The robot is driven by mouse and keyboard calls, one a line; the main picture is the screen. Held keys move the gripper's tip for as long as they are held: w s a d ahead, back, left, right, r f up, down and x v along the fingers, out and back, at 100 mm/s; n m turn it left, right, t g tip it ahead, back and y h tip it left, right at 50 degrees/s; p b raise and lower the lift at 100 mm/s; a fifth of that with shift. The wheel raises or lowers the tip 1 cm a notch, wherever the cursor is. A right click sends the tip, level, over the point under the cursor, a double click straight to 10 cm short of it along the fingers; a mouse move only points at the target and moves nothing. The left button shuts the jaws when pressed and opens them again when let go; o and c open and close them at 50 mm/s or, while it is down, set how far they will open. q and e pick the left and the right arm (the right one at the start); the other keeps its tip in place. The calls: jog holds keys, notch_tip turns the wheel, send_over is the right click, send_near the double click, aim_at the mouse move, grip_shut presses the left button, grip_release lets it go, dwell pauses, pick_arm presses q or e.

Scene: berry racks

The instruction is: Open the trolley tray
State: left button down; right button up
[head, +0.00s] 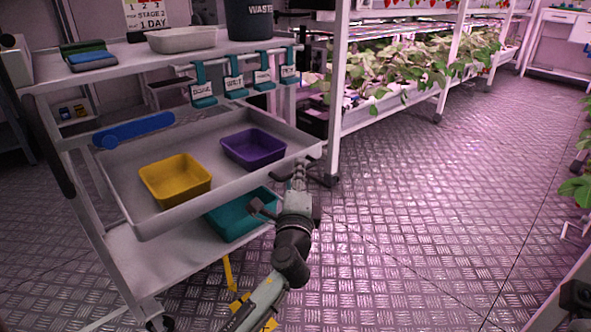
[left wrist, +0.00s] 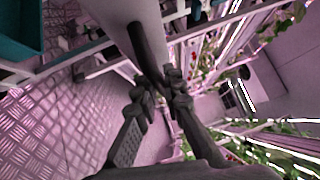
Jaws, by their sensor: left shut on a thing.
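The trolley tray (head: 240,187) is a light grey shallow tray that sticks out from the trolley's frame. My left gripper (head: 301,174) is at the tray's near right corner. In the left wrist view its fingers (left wrist: 160,92) are closed around a dark handle bar (left wrist: 146,46) on the tray's pale front wall. The gripper covers part of the handle in the head view.
A teal bin (head: 240,215) sits on the lower shelf (head: 165,268) below the tray. The trolley's top (head: 120,64) carries a white dish (head: 182,39) and a dark waste bin (head: 250,20). Plant racks (head: 337,95) stand behind at right. The floor (head: 420,220) to the right is clear.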

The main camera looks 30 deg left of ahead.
pick_arm(q)
jog(key=c, duration=1.9)
grip_release()
jog(key=shift+s, duration=0.1)
jog(key=v, duration=1.2)
